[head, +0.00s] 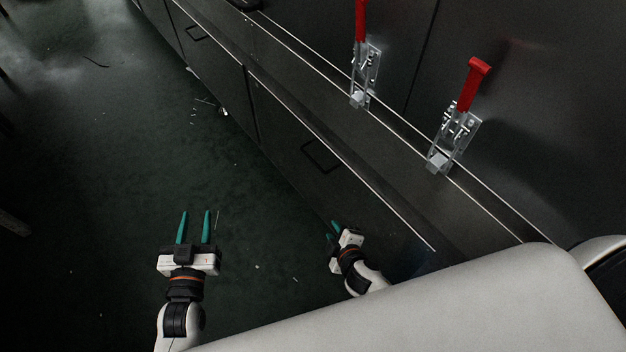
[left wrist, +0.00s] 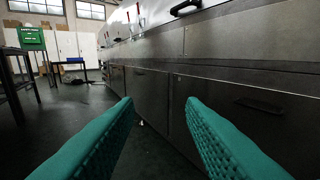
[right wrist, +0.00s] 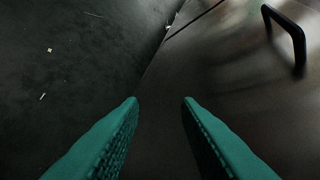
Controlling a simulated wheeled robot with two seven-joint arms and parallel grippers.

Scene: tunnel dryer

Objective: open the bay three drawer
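A dark drawer front (head: 285,125) with a black bar handle (head: 320,156) is the nearer one in the low cabinet row. A further drawer front (head: 210,60) has a similar handle (head: 196,33). No bay number is readable. My right gripper (head: 333,231) is open and empty, low by the cabinet face, nearer to me than the near handle. In the right wrist view a black handle (right wrist: 286,38) stands at the upper right, outside the open fingers (right wrist: 160,100). My left gripper (head: 195,212) is open and empty over the floor, left of the cabinets; its fingers also show apart (left wrist: 158,102).
Two red-handled toggle clamps (head: 362,70) (head: 456,120) sit on the machine above the drawers. A pale rounded surface fills the lower right of the head view. The dark floor (head: 100,150) is open, with small scraps. Tables (left wrist: 20,75) stand far left.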

